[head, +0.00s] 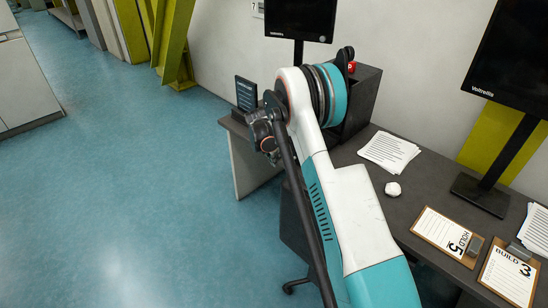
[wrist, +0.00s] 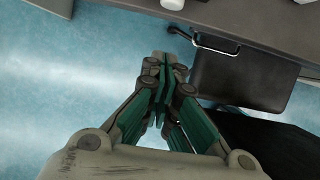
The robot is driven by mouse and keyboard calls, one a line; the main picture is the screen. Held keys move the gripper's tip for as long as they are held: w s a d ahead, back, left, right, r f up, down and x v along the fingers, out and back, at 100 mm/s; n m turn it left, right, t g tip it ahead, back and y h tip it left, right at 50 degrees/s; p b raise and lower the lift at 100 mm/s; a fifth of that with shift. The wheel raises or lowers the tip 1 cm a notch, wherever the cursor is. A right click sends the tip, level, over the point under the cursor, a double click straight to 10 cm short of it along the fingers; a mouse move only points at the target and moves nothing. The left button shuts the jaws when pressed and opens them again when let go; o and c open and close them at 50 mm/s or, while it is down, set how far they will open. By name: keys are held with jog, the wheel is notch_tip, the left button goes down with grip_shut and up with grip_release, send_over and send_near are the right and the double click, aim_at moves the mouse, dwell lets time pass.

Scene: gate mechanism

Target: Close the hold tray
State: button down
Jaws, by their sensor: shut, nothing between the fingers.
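I cannot make out with certainty which thing is the hold tray. A clipboard marked HOLD 5 (head: 448,236) lies on the desk at the right in the head view, beside one marked BUILD 3 (head: 511,275). A dark box (head: 363,104) stands at the back of the desk, partly hidden by my arm. My gripper (wrist: 168,62) is shut and empty in the wrist view, over the blue floor and just short of the desk edge. To its right is a dark panel (wrist: 240,78) with a pale metal bar. The head view does not clearly show my gripper.
The grey desk (head: 418,180) runs along the wall, with paper sheets (head: 389,151), a white lump (head: 393,188) and a monitor (head: 514,60). A chair foot (head: 296,284) shows below it. The blue floor (head: 130,170) at left is clear.

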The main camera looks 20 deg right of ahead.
jog(key=w+d+f+b, duration=0.2)
jog(key=d+f, duration=0.2)
jog(key=d, duration=0.1)
jog(key=shift+d+f, duration=0.25)
jog(key=shift+f, duration=0.15)
